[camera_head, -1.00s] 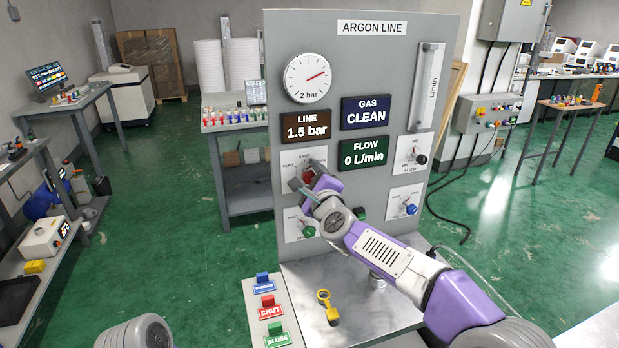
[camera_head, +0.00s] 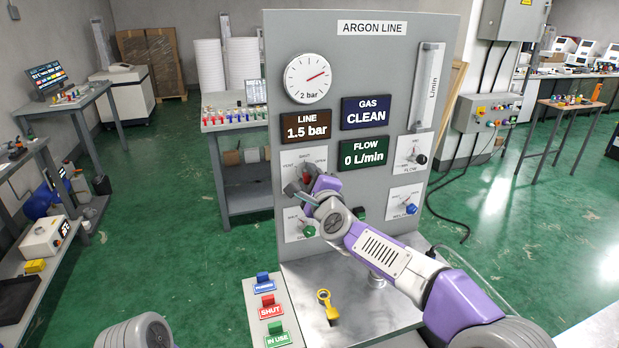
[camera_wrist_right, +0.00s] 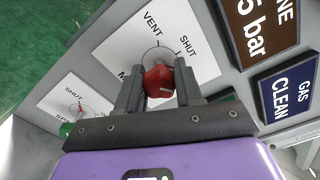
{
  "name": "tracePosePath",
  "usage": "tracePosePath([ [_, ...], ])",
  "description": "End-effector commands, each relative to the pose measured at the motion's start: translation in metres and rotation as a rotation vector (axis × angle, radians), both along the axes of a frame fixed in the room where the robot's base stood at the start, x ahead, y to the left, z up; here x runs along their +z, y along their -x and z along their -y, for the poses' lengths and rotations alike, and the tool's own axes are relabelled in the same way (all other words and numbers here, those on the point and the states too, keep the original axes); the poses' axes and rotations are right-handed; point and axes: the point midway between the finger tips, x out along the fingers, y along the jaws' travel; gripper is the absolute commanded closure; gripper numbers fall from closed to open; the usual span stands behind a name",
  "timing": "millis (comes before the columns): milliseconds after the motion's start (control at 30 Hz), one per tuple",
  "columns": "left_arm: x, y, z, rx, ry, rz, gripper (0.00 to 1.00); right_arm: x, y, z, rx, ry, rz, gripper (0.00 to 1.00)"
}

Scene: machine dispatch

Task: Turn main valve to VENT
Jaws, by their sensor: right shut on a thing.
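The main valve's red knob (camera_wrist_right: 158,80) sits on a white plate marked VENT and SHUT in the right wrist view; other lettering is partly hidden. In the head view the knob (camera_head: 306,178) is at the left of the grey panel, mostly covered by my gripper. My right gripper (camera_wrist_right: 158,92) is shut on the knob, one finger on each side, and it also shows in the head view (camera_head: 302,184). The knob's pointer cannot be read clearly. My left gripper is not in view.
The ARGON LINE panel (camera_head: 372,60) carries a gauge (camera_head: 308,78) and displays reading LINE 1.5 bar, GAS CLEAN and FLOW 0 L/min. Other knobs are close by, including a green one (camera_head: 309,231) below. A yellow key-like piece (camera_head: 327,305) lies on the metal shelf.

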Motion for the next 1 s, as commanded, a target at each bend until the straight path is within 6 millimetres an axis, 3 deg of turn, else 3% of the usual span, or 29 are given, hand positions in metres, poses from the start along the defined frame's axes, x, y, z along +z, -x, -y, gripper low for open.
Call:
tracePosePath([
  [1000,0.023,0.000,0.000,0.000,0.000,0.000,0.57,0.000,0.000,-0.001,0.001,0.906,0.294,0.95],
])
